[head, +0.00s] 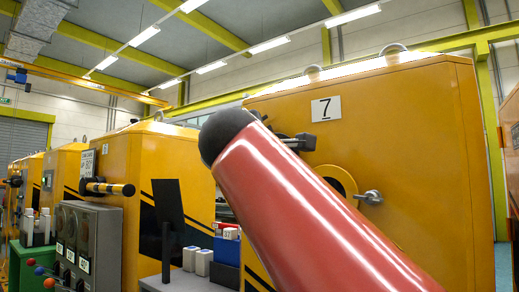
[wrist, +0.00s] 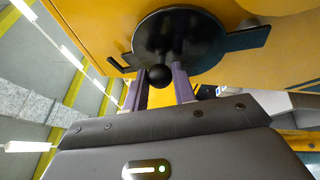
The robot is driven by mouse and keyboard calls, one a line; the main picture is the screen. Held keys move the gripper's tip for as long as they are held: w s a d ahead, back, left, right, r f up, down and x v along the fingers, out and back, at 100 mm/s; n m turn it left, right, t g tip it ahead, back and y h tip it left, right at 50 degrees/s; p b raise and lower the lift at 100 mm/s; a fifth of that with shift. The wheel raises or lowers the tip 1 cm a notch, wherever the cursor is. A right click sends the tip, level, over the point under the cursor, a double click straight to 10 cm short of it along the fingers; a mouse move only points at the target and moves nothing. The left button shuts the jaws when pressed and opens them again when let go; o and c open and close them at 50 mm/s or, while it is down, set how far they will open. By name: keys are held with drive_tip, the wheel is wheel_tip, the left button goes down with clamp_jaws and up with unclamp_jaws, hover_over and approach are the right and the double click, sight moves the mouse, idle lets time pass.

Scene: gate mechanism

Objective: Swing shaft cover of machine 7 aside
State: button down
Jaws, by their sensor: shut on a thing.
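The shaft cover (wrist: 190,28) of machine 7 is a black disc with flat tabs at its sides and a round black knob (wrist: 158,77) in the wrist view. My gripper (wrist: 161,72) has its two purple fingers on either side of the knob and is shut on it. In the head view, machine 7 (head: 420,130) is a yellow cabinet with a "7" plate (head: 326,108). A round yellow ring with a dark centre (head: 345,180) shows on its front, partly behind my red arm. My arm hides the gripper and most of the cover there.
A metal handle (head: 369,197) sticks out right of the ring. A grey panel with gauges (head: 85,240) and a bench with white and blue boxes (head: 205,262) stand left of my arm. More yellow machines (head: 165,150) line up at left.

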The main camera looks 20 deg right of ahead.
drive_tip(key=c, duration=1.4)
unclamp_jaws()
drive_tip(key=shift+w, duration=0.1)
drive_tip(key=shift+c, duration=0.2)
drive_tip(key=shift+a, duration=0.1)
drive_tip(key=b+v, duration=0.1)
drive_tip(key=v, duration=0.6)
drive_tip(key=shift+s, duration=0.4)
drive_tip(key=shift+f, duration=0.1)
